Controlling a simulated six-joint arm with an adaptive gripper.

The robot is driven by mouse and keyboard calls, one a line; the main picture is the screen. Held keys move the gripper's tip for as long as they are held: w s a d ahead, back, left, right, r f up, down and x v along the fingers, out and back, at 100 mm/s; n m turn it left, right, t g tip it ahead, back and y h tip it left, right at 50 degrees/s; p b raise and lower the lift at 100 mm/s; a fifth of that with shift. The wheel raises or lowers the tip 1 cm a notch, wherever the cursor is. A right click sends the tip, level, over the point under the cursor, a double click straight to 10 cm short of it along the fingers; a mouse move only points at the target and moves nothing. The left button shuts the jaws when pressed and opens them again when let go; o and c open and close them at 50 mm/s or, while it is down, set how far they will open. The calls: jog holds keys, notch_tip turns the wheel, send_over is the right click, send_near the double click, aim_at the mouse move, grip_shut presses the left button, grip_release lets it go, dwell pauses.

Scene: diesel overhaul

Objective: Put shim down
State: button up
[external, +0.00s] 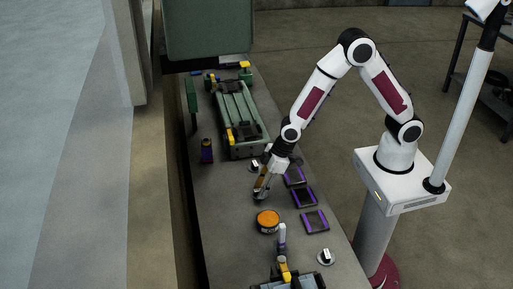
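My gripper (262,189) reaches down over the bench, left of the row of purple-edged frames and just above the orange-topped tin in the picture. A small brown-orange patch shows between or beside its fingers. I cannot tell if this is the shim or part of something behind. The fingers are too small to tell open from shut. No shim can be made out for certain elsewhere. The dark frames with purple edges are an upper one (301,181), a middle one (304,206) and a lower one (315,230).
The grey bench (228,240) also holds an orange-topped tin (268,217), a green fixture with rails (237,112), a dark purple-banded bottle (206,152), a white-topped round piece (325,257) and a fixture with a yellow part (286,274). Bare bench lies left of the tin.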

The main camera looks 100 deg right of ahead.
grip_shut()
jog(key=shift+r, duration=0.15)
dwell(0.4)
notch_tip(320, 180, up, 10)
dwell(0.8)
dwell(0.4)
